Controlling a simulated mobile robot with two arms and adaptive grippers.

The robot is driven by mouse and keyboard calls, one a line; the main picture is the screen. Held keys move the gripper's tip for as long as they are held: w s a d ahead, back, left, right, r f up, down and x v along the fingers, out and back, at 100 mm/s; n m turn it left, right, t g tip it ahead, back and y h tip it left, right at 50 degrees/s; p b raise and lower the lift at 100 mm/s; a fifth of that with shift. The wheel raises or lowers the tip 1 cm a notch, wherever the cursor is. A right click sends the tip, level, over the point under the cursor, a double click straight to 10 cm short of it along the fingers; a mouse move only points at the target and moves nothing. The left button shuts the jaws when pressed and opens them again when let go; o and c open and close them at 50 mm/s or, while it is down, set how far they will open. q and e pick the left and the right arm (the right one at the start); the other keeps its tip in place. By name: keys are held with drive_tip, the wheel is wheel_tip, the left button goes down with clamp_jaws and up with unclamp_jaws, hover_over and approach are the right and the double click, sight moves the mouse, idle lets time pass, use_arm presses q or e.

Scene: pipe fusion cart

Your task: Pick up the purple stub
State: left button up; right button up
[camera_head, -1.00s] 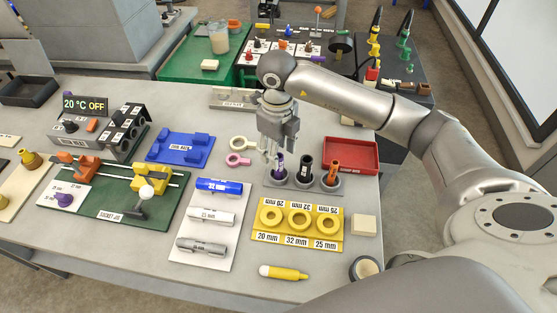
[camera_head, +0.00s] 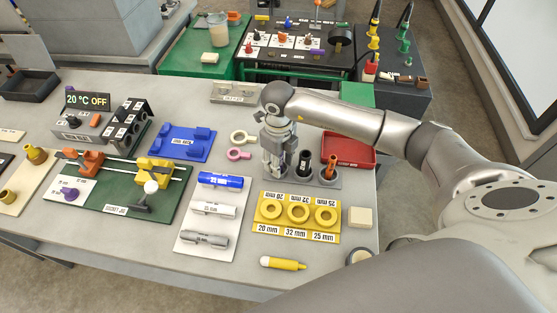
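The purple stub stands in the left place of the grey holder (camera_head: 316,185), which is in the middle of the table. It is almost wholly hidden behind my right gripper (camera_head: 273,170). My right gripper points down at that place, its fingers at the height of the stub. I cannot tell whether they touch it or have closed on it. A black stub (camera_head: 304,163) and an orange stub (camera_head: 329,166) stand to the right in the same holder. My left gripper is not in view.
A red tray (camera_head: 350,150) lies just behind the holder, under my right arm. A yellow plate with rings (camera_head: 296,229) lies in front. A white board with cylinders (camera_head: 208,250) and a pink ring tool (camera_head: 238,154) are to the left.

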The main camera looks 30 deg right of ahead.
drive_tip(key=c, duration=0.5)
drive_tip(key=shift+c, duration=0.2)
drive_tip(key=shift+r, duration=0.15)
